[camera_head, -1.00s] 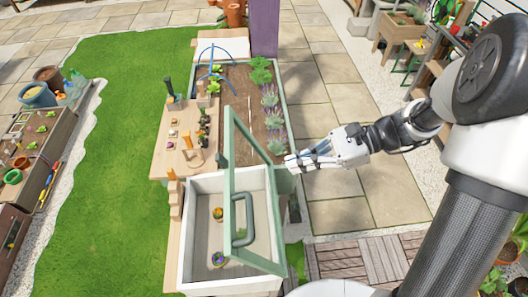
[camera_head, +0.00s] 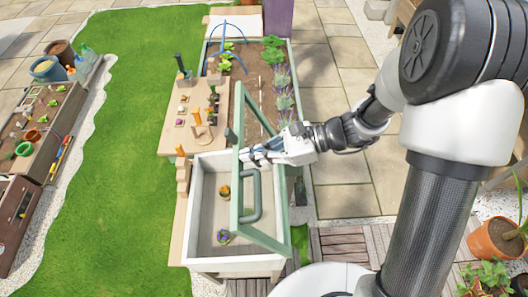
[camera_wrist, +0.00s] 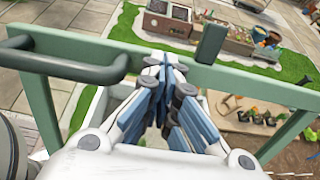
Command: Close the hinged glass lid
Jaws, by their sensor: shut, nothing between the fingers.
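The glass lid (camera_head: 237,185) has a green frame and stands raised and tilted on the white planter box (camera_head: 203,205), hinged along the box's right side. Its dark green handle (camera_head: 257,198) is on the free rail; in the wrist view the handle (camera_wrist: 85,70) is at left. My gripper (camera_head: 247,157) is shut and empty, reaching from the right to the lid's free rail, beyond the handle. In the wrist view its blue fingers (camera_wrist: 168,75) overlap the rail (camera_wrist: 255,82). I cannot tell whether they touch it. Two small potted plants, one orange (camera_head: 224,191), stand inside the box.
A wooden potting board (camera_head: 197,115) with small pots and tools lies beyond the box. A planted bed (camera_head: 260,85) is behind it. Lawn (camera_head: 115,150) is open to the left. Paving (camera_head: 345,185) is clear on the right.

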